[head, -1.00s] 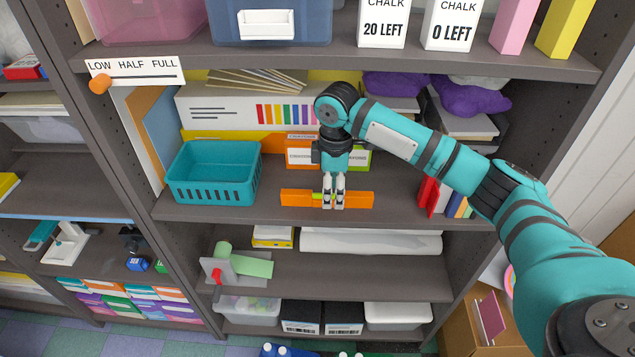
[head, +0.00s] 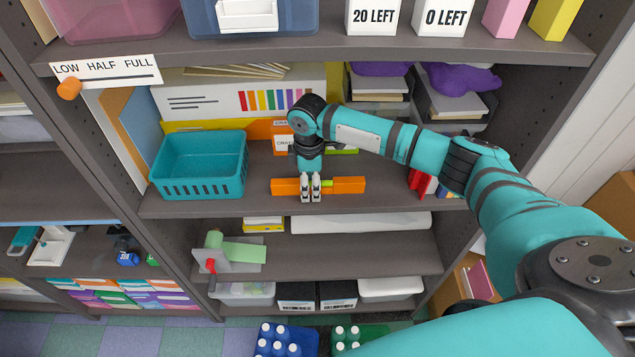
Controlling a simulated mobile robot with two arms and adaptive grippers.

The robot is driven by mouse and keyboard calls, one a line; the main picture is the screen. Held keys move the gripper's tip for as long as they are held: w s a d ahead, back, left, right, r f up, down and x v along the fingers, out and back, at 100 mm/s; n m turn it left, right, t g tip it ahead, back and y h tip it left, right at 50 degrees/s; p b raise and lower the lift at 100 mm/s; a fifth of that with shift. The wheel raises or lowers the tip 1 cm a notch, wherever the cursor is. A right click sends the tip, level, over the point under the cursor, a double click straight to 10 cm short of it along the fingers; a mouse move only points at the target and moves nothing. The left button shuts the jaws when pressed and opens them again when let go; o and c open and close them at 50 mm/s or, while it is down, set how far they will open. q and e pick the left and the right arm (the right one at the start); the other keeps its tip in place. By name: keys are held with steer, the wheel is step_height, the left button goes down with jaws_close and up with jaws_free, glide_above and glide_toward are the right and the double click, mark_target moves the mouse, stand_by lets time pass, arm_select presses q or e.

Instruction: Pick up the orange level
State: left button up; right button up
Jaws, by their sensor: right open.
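The orange level (head: 348,185) lies lengthwise near the front edge of the middle shelf, with a small yellow-green part by its middle. My right gripper (head: 311,198) points down at the level's middle, its pale fingers in front of the level and covering part of it. The fingers are open; from this view I cannot tell whether they straddle the level or touch it. My left gripper is not in view.
A teal basket (head: 203,165) stands to the left on the same shelf. Crayon boxes (head: 283,140) stand behind my gripper, and small books (head: 425,183) to the right. The shelf above (head: 400,50) overhangs. Shelf surface between basket and level is free.

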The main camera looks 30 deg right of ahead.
steer(key=shift+s, duration=0.1)
steer(key=c, duration=0.5)
jaws_close()
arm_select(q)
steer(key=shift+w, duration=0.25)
